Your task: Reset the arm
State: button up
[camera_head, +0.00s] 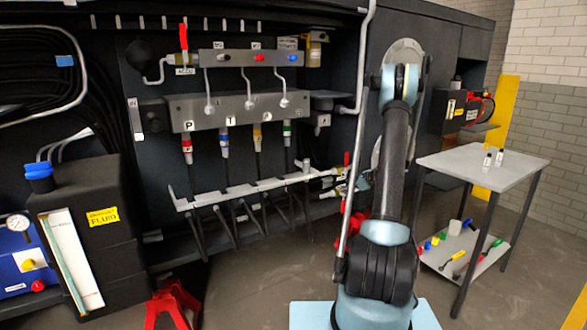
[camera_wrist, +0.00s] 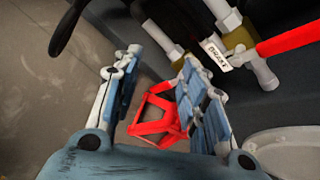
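My arm (camera_head: 392,190) rises from its base at the right of centre in the head view. It stands in front of the dark chassis with its upper part bent toward it. My gripper (camera_wrist: 160,62) shows in the wrist view with its two blue-and-white fingers spread apart. I see nothing held between them. A red-handled valve (camera_wrist: 285,42) with a white tag is at the upper right, apart from the fingers. In the head view the arm hides the gripper.
The chassis carries a hydraulic manifold (camera_head: 235,108) with several hoses and levers. A grey side table (camera_head: 482,166) with small bottles stands at the right. A fluid container (camera_head: 92,235) is at the left, and a red jack stand (camera_head: 172,303) is low in front. Floor between is clear.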

jog(key=s+a+r+n+g+h, duration=0.1)
jog(key=s+a+r+n, duration=0.4)
jog(key=s, duration=0.4)
jog(key=s+a+r+n+g+h, duration=0.1)
jog(key=s+a+r+n+g, duration=0.15)
jog(key=s+r, duration=0.5)
jog(key=s+a+r+n+g, duration=0.1)
jog(key=s+a+r+n, duration=0.3)
jog(key=s, duration=0.6)
jog(key=s+f+n+h, duration=0.1)
jog(key=s+f+n, duration=0.1)
jog(key=s, duration=0.9)
jog(key=s+d+f+n+g+h, duration=0.1)
jog(key=s+n, duration=0.4)
jog(key=s, duration=0.6)
jog(key=s+d+f+n+g+h, duration=0.1)
jog(key=s+n, duration=0.3)
jog(key=s, duration=0.7)
jog(key=shift+f+h, duration=0.8)
